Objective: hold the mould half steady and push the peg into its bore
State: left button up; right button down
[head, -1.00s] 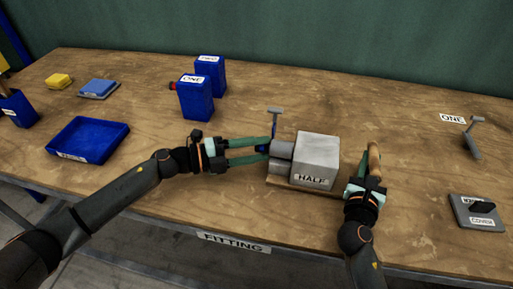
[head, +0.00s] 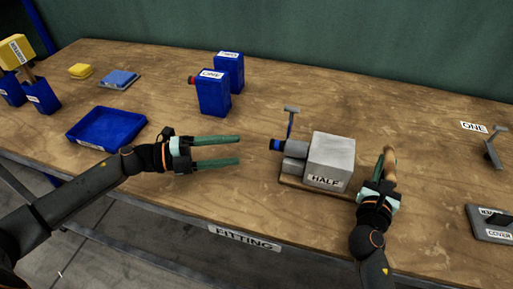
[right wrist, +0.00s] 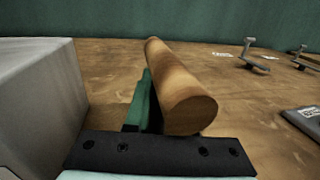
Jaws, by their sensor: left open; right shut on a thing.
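The grey mould half (head: 333,153), labelled HALF, sits on a thin wooden board (head: 308,191). My right gripper (head: 388,165) is shut on a rounded wooden handle (right wrist: 180,88) beside the block's right side. Whether the handle joins the mould half I cannot tell. The block fills the left of the right wrist view (right wrist: 35,110).
A T-topped post (head: 290,112) stands close behind the blue end. Blue containers (head: 213,93) stand at the back, and a blue tray (head: 108,128) lies left. A grey cover plate (head: 492,224) and a lever (head: 492,150) are at right. The table between my left gripper and the tray is clear.

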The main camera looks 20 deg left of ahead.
pick_arm(q)
jog(key=shift+s+a+r, duration=0.1)
jog(key=shift+s+a, duration=0.15)
jog(key=shift+a, duration=0.25)
